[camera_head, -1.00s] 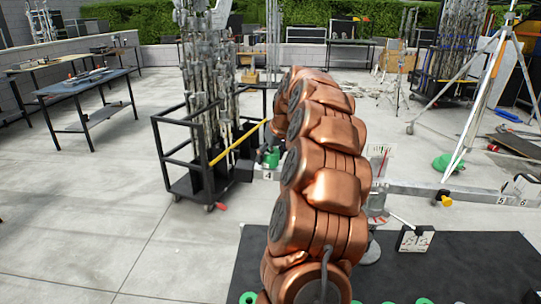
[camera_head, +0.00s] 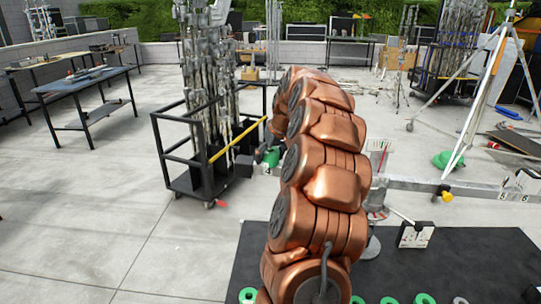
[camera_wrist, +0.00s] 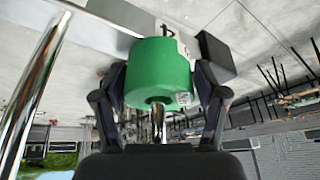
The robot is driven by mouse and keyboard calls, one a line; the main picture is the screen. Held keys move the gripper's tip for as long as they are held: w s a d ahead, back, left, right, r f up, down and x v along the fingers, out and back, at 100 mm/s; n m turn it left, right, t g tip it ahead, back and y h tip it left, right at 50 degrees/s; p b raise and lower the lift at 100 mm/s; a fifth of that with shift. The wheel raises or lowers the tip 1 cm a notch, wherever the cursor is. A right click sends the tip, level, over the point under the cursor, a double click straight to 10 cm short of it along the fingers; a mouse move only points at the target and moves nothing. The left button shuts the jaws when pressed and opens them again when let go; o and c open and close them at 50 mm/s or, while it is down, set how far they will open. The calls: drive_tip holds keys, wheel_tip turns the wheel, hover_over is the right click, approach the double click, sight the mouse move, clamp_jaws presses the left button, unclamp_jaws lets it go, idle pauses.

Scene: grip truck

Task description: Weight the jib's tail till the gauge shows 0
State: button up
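A green cylindrical weight (camera_wrist: 158,72) sits between the fingers of my gripper (camera_wrist: 158,88) in the wrist view, a finger close on each side. Whether both fingers press on it is not clear. A thin metal rod (camera_wrist: 158,122) lines up with its hole. In the head view the green weight (camera_head: 272,157) is at the jib's left end, above the "4" label, with my dark gripper (camera_head: 259,153) beside it. The jib beam (camera_head: 440,186) runs right to labels 5 and 6. A white gauge (camera_head: 416,235) stands below it, its reading too small to tell. My copper arm hides the beam's middle.
Several green weights (camera_head: 391,300) lie along the black mat's (camera_head: 300,262) front edge. A white tripod (camera_head: 487,95) stands at right.

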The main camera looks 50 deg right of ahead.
drive_tip(key=shift+o, duration=1.3)
drive_tip(key=shift+w+a, duration=0.1)
drive_tip(key=shift+r, duration=0.1)
drive_tip(key=shift+r, duration=0.25)
drive_tip(key=v, duration=1.1)
drive_tip(key=shift+r, duration=0.15)
